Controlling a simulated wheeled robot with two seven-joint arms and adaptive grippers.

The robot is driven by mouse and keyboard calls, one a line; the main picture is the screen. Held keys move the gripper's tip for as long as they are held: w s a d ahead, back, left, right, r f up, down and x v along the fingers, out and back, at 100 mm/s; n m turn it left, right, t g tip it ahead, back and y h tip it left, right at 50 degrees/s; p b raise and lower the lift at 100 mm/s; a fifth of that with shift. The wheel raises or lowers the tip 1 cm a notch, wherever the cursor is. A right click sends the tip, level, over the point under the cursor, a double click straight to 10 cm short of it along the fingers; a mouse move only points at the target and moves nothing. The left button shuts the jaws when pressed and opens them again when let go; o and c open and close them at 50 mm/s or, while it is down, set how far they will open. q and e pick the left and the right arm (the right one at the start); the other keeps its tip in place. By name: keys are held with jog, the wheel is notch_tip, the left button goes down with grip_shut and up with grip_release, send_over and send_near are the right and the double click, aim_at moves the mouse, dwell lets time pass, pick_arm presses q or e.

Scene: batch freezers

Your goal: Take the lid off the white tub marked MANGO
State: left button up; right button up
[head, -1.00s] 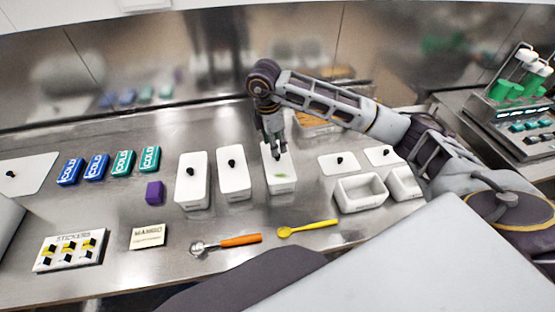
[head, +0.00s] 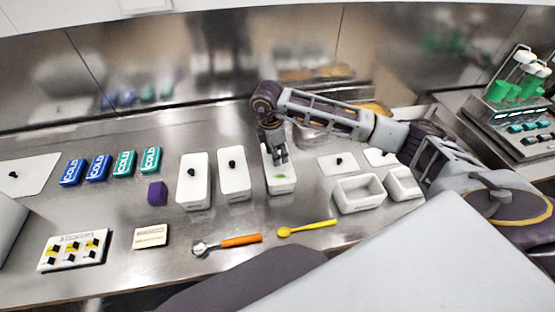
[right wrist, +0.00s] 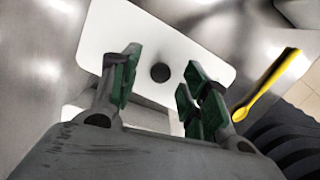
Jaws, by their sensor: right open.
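The left and middle lids carry black knobs. No MANGO marking is legible on any tub. My right gripper (head: 277,159) is open and low over the right tub, hiding part of its top. In the right wrist view, a white lid (right wrist: 195,58) with a round black knob (right wrist: 160,72) lies under the open fingers (right wrist: 160,95), the knob appearing between them. My left gripper is not in view.
A small card (head: 150,236), an orange-handled scoop (head: 240,240) and a yellow spoon (head: 307,228) lie in front. Open white bins (head: 360,207) and a flat lid (head: 338,163) are to the right. Blue and green COLD packs (head: 97,167) and a purple block (head: 156,192) are left.

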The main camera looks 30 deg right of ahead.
jog(key=shift+d+f, duration=0.1)
jog(key=shift+f, duration=0.55)
jog(key=shift+c, duration=0.4)
grip_shut()
